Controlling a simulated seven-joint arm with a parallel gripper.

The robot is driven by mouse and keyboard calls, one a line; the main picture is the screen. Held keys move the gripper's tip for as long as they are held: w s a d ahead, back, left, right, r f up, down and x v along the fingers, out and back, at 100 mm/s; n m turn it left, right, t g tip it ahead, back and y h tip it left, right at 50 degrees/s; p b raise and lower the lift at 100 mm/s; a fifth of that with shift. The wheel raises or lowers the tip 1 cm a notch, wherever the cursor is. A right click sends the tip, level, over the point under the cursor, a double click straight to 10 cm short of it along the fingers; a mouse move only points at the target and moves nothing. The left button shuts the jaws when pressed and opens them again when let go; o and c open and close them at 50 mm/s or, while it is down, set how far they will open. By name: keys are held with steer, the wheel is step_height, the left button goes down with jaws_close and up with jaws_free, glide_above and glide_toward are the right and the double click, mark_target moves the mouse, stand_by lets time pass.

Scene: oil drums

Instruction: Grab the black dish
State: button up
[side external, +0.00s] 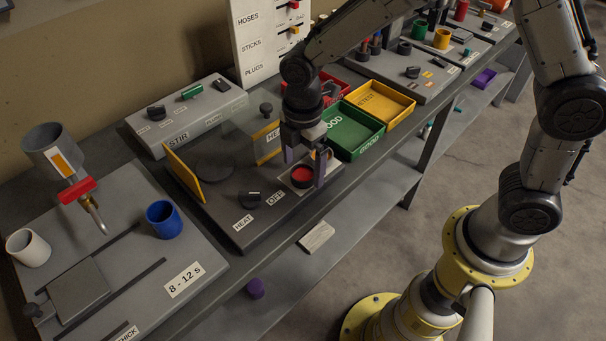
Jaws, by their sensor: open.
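A small round black dish with red inside (302,178) sits on a pale square at the right end of the dark heating station, in the side external view. My gripper (305,170) points down over it with its fingers apart. One finger shows behind and left of the dish, the other in front and right of it. Whether either finger touches the dish cannot be told. The near finger hides part of its right side.
A clear guard with yellow edges (185,175) stands left of the dish. A black knob (251,198) is in front. Green (352,134) and yellow (380,103) trays lie to the right. A blue cup (163,220) stands on the left station.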

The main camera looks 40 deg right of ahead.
steer(key=shift+f, duration=0.8)
steer(key=shift+c, duration=0.4)
steer(key=c, duration=1.4)
steer(key=shift+o, duration=0.2)
steer(key=shift+r, duration=0.1)
